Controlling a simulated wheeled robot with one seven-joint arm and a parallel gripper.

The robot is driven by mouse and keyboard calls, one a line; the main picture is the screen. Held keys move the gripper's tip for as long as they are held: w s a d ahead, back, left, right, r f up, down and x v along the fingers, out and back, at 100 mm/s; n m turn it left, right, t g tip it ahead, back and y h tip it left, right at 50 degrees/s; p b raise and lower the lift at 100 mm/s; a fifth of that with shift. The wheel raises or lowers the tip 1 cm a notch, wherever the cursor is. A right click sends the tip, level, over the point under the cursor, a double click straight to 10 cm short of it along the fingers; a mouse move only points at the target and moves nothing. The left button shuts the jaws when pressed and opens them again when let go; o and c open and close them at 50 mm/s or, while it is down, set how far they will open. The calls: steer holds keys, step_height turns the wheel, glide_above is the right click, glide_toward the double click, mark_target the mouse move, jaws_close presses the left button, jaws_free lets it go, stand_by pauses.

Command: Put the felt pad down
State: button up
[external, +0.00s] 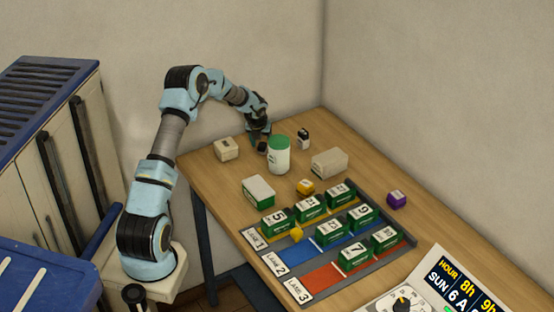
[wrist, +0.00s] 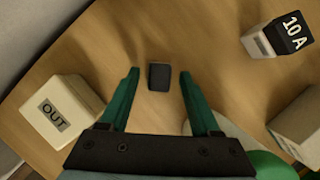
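The felt pad (wrist: 159,77) shows in the wrist view as a small dark block lying on the wooden table. My gripper (wrist: 158,72) has two green fingers spread wide, one on each side of the pad, with a visible gap on both sides. It holds nothing. In the external view my gripper (external: 261,143) is low over the far left part of the table, behind the white jar with the green lid (external: 278,157). The pad is hard to make out there.
A beige box (external: 329,162) is near the jar. A lane tray (external: 322,274) with several green batteries fills the table's front.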

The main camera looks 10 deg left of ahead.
steer(key=shift+s+r, duration=0.1)
steer(key=shift+r, duration=0.4)
steer(key=b+v, duration=0.2)
steer(key=v, duration=0.8)
steer(key=s+a+n+g, duration=0.1)
steer(key=s+a+n, duration=0.3)
steer(key=s+n, duration=1.3)
steer(key=s+a+f+n+g, duration=0.1)
steer(key=s+a+n, duration=0.2)
steer(key=s+n, duration=1.5)
steer(key=shift+s+a+g, duration=0.4)
steer(key=shift+s, duration=0.2)
